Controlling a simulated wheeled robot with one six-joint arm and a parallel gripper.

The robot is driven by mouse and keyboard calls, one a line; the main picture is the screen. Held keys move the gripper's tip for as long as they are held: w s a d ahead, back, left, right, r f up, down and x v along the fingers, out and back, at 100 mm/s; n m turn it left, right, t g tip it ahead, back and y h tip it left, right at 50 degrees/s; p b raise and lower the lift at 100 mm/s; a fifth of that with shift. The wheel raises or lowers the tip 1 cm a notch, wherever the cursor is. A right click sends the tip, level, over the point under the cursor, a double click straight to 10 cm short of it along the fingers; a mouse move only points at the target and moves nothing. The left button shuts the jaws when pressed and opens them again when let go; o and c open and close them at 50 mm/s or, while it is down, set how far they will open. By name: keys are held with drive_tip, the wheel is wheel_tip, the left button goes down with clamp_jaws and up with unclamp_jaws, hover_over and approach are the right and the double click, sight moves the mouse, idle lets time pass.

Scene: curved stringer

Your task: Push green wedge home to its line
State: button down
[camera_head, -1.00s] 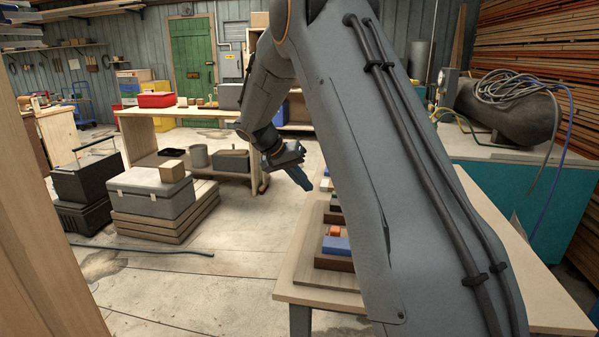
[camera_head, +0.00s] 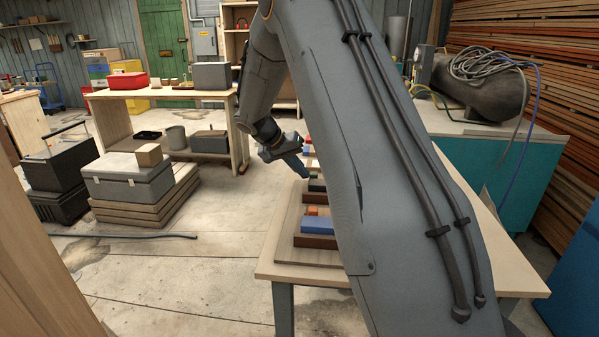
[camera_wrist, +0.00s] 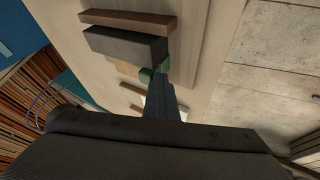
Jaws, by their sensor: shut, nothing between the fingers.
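A green piece (camera_wrist: 147,75), probably the green wedge, shows in the wrist view beside a dark grey block (camera_wrist: 125,45). Only small parts of it show, and its line cannot be made out. My gripper (camera_wrist: 160,80) is shut and empty, with its tips right at the green piece; I cannot tell whether they touch. In the head view my gripper (camera_head: 304,173) points down over the left part of the workbench. The green piece is not clear there.
The pale workbench (camera_head: 285,262) carries a row of blocks, with a blue block (camera_head: 318,226) and an orange block (camera_head: 312,211) nearest. My arm hides much of the bench. Open floor lies between.

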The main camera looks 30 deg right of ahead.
drive_tip(key=shift+s+d+b, duration=0.4)
drive_tip(key=shift+s+d, duration=0.25)
drive_tip(key=shift+d, duration=0.05)
drive_tip(key=shift+a+f, duration=0.1)
